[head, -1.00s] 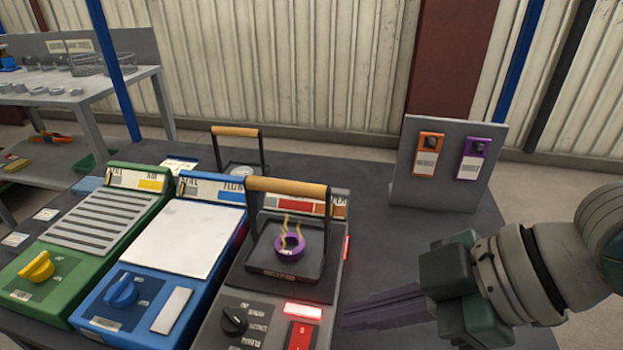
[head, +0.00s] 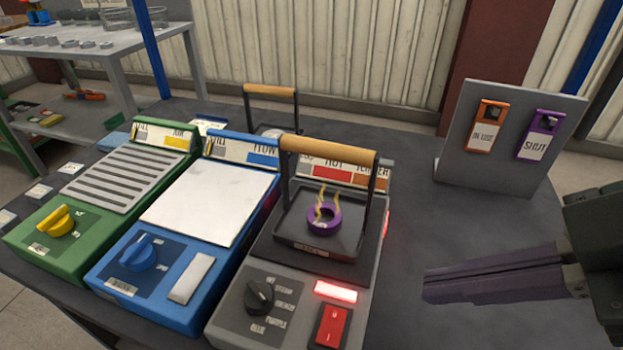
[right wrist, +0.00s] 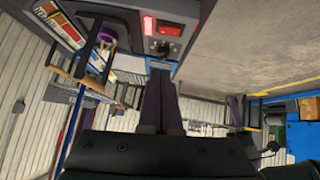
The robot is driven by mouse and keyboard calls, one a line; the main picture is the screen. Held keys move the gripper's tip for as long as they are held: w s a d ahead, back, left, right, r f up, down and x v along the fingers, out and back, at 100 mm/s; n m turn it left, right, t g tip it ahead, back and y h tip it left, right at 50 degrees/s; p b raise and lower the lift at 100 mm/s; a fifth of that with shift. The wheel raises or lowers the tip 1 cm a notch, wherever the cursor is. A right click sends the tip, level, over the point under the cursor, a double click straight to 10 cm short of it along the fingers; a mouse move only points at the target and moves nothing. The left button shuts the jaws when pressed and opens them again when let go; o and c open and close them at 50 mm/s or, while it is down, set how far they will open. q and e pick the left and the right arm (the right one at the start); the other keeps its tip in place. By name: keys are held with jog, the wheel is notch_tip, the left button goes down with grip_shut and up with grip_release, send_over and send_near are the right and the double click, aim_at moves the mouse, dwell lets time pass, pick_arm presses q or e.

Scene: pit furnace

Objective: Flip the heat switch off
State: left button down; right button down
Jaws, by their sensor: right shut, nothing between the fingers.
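The heat switch looks to be the red rocker (head: 330,326) on the front right of the grey hot unit (head: 230,322). A red light (head: 336,291) glows just behind it. A black knob (head: 260,297) sits to its left. My right gripper (head: 426,286) is shut and empty, to the right of the unit and apart from the switch. In the right wrist view the shut fingers (right wrist: 160,80) point toward the unit's front, with the red switch (right wrist: 170,29) beyond them. A purple ring (head: 323,217) with wavy yellow marks above it lies in the handled tray (head: 320,246) on the unit. My left gripper is not in view.
A blue unit (head: 165,285) and a green unit (head: 60,257) stand to the left. A grey upright panel (head: 462,150) with orange and purple tags stands at the back right. The dark table (head: 420,225) is clear right of the hot unit.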

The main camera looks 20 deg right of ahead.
aim_at(330, 314)
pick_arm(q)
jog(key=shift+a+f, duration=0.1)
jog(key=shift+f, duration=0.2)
pick_arm(e)
jog(key=shift+s+a, duration=0.15)
